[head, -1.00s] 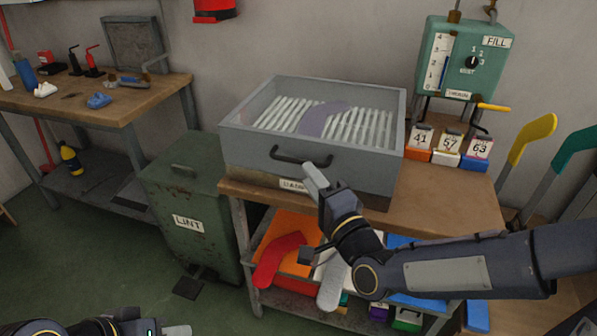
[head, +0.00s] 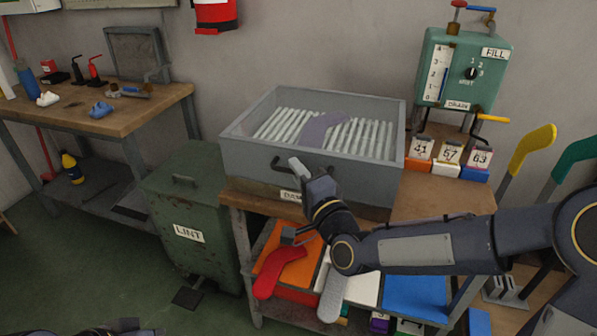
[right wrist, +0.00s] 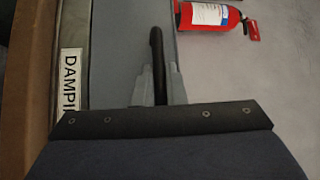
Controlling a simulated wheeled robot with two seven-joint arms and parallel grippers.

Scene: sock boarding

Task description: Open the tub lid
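The grey tub (head: 240,160) stands on the wooden bench, its see-through lid (head: 335,105) down over white slats and a purple sock-like shape. A black handle (head: 326,170) is on the tub's front; it also shows in the right wrist view (right wrist: 156,50). My right gripper (head: 296,166) is at this handle, with its fingers on either side of the bar. In the right wrist view the fingers (right wrist: 159,85) lie close against it, with no clear gap. Only a small part of my left arm's end (head: 122,325) shows at the bottom left; its fingers cannot be made out.
A green lint bin (head: 180,215) stands left of the bench. A green fill box (head: 462,70) hangs at the back right above numbered boxes (head: 448,152). Red and grey socks lie on the shelf below.

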